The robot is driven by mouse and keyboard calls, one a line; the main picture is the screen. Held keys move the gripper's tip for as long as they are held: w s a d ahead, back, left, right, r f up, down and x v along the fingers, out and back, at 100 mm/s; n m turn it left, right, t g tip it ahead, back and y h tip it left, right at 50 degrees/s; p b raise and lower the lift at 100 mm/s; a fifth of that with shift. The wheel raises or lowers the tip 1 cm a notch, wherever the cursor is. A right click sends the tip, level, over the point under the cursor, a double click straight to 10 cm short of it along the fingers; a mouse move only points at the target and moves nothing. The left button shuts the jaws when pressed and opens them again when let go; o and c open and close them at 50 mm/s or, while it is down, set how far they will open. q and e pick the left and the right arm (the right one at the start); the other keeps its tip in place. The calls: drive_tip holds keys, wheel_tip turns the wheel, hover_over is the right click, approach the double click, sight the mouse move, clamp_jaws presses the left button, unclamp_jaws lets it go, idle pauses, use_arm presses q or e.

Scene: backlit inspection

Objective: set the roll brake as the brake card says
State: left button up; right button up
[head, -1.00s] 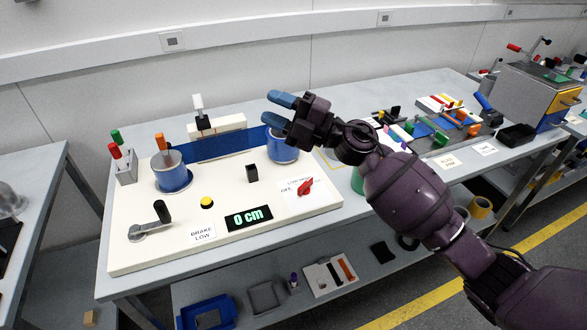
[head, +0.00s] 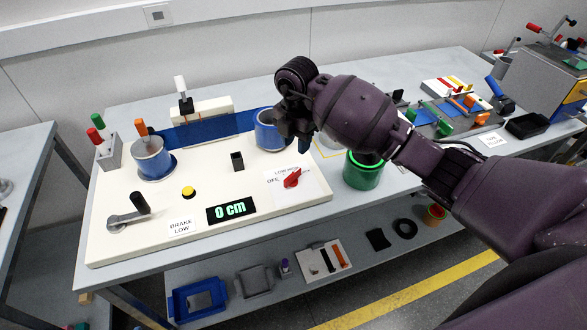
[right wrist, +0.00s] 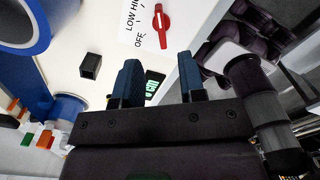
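The brake card (head: 182,227) at the board's front edge reads BRAKE LOW. The red brake knob (head: 292,178) sits on a white plate with the labels OFF, LOW and HIGH. Its grip lies slanted; I cannot tell which label it points at. The knob also shows in the right wrist view (right wrist: 161,25), upright beside the labels. My right gripper (head: 303,138) is above and behind the knob, near the right blue roll (head: 267,133). In the right wrist view its two blue fingers (right wrist: 160,80) are apart with nothing between them, clear of the knob. My left gripper is out of view.
A display (head: 231,209) reads 0 cm. A yellow button (head: 188,192), a crank (head: 127,216) and a small black block (head: 237,161) are on the board. A blue web (head: 205,131) runs between two rolls. A green pot (head: 363,172) stands right of the board.

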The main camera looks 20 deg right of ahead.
sight(296, 171)
wheel_tip(296, 171, down, 11)
drive_tip(key=shift+r, duration=0.1)
idle(0.6)
clamp_jaws()
